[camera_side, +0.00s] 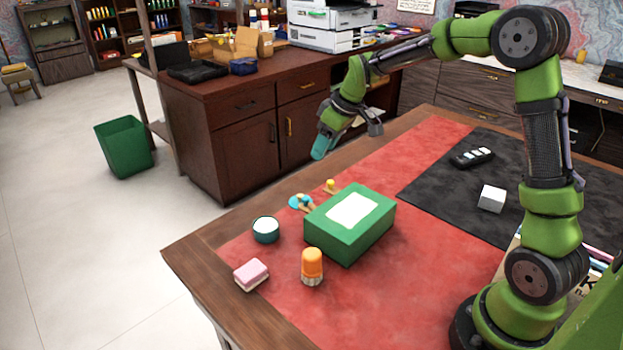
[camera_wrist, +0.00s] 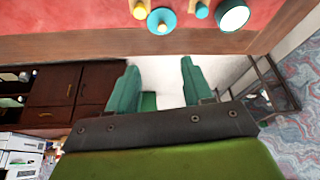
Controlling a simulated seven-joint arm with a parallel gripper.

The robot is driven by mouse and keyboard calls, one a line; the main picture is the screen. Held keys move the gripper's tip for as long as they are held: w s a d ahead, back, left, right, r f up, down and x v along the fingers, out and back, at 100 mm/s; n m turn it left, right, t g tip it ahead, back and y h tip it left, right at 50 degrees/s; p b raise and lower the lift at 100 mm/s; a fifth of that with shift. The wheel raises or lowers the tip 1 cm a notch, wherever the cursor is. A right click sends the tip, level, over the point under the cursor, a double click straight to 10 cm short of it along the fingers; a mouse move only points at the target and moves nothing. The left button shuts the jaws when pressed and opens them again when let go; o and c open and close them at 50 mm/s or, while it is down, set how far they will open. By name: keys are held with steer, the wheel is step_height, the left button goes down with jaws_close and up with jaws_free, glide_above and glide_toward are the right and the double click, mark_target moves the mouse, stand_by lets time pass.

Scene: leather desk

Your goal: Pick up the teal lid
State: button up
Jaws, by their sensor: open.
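The teal lid (camera_wrist: 155,17), a round disc with a small pale knob, lies on the desk near its edge at the top of the wrist view. In the side view the lid (camera_side: 294,202) is small, left of the green box, among other small pieces. My gripper (camera_wrist: 158,78) is open and empty, its two teal fingers apart. In the side view my gripper (camera_side: 323,144) hangs in the air above and beyond the lid, near the desk's far edge; one finger is hard to make out.
A green box (camera_side: 338,242) with a white top stands close to the lid. A teal pot (camera_side: 265,236) with a white top, an orange-topped shaker (camera_side: 312,265) and a pink-and-white block (camera_side: 251,275) are nearby. A yellow-topped piece (camera_side: 330,185) stands behind.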

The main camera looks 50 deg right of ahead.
glide_above(300, 195)
steer(key=s+d, duration=0.1)
steer(key=s, duration=0.2)
steer(key=f, duration=1.1)
steer(key=shift+w, duration=0.2)
steer(key=shift+x, duration=2.6)
steer(key=shift+a, duration=0.2)
jaws_close()
